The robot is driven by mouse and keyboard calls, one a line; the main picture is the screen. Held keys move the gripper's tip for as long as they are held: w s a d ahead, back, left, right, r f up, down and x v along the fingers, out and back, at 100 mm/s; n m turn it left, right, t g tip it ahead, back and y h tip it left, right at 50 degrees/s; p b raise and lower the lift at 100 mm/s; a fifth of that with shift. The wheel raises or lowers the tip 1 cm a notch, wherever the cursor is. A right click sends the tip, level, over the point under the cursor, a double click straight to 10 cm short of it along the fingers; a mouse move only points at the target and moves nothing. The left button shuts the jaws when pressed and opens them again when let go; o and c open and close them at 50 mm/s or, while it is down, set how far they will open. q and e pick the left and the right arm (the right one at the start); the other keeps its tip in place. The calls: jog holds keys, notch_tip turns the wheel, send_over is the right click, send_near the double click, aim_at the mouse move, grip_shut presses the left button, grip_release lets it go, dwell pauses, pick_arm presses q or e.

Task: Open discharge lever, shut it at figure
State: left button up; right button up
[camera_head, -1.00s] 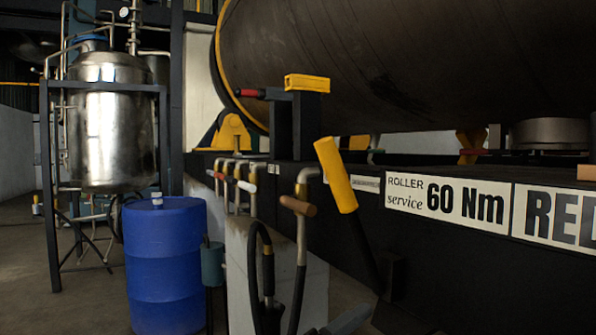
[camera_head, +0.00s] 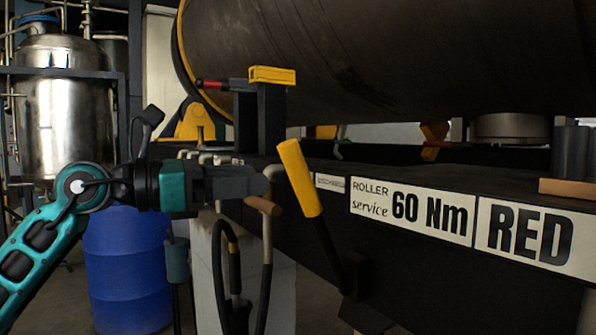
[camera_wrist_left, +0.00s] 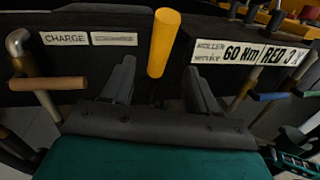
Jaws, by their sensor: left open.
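A lever with a thick yellow handle (camera_head: 300,178) and a dark shaft stands tilted at the front of the black frame. My left gripper (camera_head: 262,183) is to the left of this handle, its fingers pointing at it. In the left wrist view the yellow handle (camera_wrist_left: 164,42) shows beyond and between the two parted fingers of the left gripper (camera_wrist_left: 158,80). The gripper is open and holds nothing. I cannot read a discharge label on the lever, and I see no figure readout. My right gripper is not in view.
A tap with a brown handle (camera_head: 262,206) hangs close below my left fingers, by the CHARGE label (camera_wrist_left: 64,38). Black hoses hang below. Signs (camera_head: 412,211) line the frame to the right. A blue drum (camera_head: 128,270) stands at left.

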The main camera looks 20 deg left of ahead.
aim_at(302, 205)
pick_arm(q)
jog(key=x, duration=0.9)
jog(key=shift+w+d+p, duration=0.1)
jog(key=shift+d+p, duration=0.05)
jog(key=shift+p, duration=0.25)
jog(key=shift+c, duration=0.3)
grip_shut()
